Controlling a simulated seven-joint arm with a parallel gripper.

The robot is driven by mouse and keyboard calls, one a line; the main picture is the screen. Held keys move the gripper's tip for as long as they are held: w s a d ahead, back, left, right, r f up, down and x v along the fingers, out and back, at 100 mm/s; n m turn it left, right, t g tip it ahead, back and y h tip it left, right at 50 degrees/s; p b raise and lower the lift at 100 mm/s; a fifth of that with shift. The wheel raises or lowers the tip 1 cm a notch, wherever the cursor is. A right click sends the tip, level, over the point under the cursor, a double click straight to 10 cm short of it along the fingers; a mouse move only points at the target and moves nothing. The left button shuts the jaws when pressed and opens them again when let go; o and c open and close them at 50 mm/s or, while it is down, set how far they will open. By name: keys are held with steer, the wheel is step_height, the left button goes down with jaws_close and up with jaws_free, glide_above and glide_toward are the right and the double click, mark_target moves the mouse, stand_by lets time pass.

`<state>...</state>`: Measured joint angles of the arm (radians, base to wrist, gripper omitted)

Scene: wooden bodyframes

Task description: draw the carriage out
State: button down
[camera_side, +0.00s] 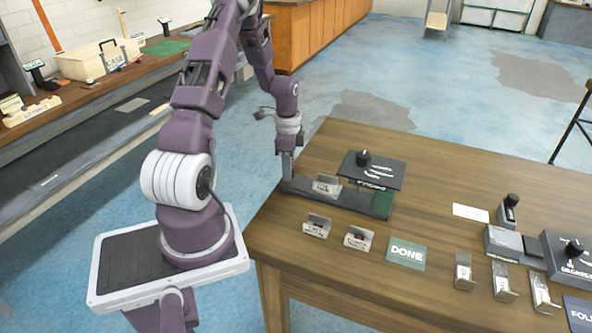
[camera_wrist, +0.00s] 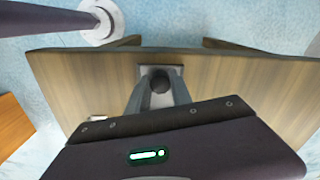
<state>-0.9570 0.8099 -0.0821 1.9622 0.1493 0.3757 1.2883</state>
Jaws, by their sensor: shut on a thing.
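The carriage (camera_side: 350,201) is a long dark flat slide on the wooden table, running left from beside a dark box (camera_side: 385,172) with a black knob (camera_side: 363,158). A small bent metal piece (camera_side: 326,184) sits on the carriage. My gripper (camera_side: 287,176) points down at the carriage's left end. In the wrist view its two fingers (camera_wrist: 160,95) are closed around a dark round knob (camera_wrist: 160,78) on a grey base. The fingers hide part of the knob, and the side view does not show it clearly.
Two bent metal pieces (camera_side: 317,226) (camera_side: 358,238) and a green DONE card (camera_side: 406,253) lie in front of the carriage. More metal pieces (camera_side: 503,282) and another dark device (camera_side: 568,260) stand to the right. The table's left edge is close to my gripper.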

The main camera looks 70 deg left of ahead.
steer(key=shift+s+a, duration=0.15)
steer(key=shift+a, duration=0.15)
steer(key=c, duration=1.3)
jaws_free()
steer(key=shift+o, duration=0.8)
steer(key=shift+d, duration=0.1)
step_height(320, 180, up, 7)
steer(key=shift+r, duration=0.1)
